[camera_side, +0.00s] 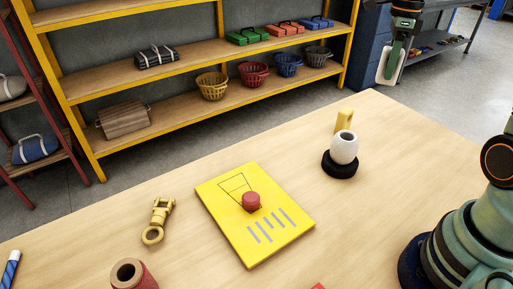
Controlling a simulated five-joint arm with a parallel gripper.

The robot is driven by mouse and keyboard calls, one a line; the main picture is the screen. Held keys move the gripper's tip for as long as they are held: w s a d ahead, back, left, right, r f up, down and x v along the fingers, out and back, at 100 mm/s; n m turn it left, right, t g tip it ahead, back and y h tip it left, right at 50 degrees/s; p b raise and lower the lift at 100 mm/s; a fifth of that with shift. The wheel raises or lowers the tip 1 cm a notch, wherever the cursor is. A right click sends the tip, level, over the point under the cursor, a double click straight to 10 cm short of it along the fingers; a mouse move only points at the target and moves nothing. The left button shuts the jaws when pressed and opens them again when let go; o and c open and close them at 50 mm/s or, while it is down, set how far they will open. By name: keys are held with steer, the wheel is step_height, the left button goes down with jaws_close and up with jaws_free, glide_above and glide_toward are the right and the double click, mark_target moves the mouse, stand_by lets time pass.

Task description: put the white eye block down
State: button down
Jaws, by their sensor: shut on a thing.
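My gripper (392,62) is at the upper right, raised above the far right end of the wooden table. It is shut on a pale white piece, which I take to be the white eye block (384,77). The green jaw covers much of it, so its full shape and any eye are hidden. The held piece appears clear of the tabletop.
On the table (420,140) are a yellow board (225,205) bearing a red knob (251,202), a white hollow float (343,151) on a black ring (340,169), a yellow upright piece (343,121), a yellow swivel (160,215) and a red spool (135,278). Shelves (180,75) stand behind.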

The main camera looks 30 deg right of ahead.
steer(key=s+d+f+m, duration=0.1)
steer(key=s+d+m, duration=0.25)
steer(key=s, duration=0.55)
steer(key=s+d+f+m, duration=0.15)
steer(key=s+m, duration=0.25)
steer(key=s, duration=0.4)
steer(key=f, duration=1.9)
steer(key=shift+d+f, duration=0.1)
steer(key=shift+d, duration=0.15)
steer(key=shift+f, duration=0.15)
steer(key=shift+c, duration=2.4)
jaws_free()
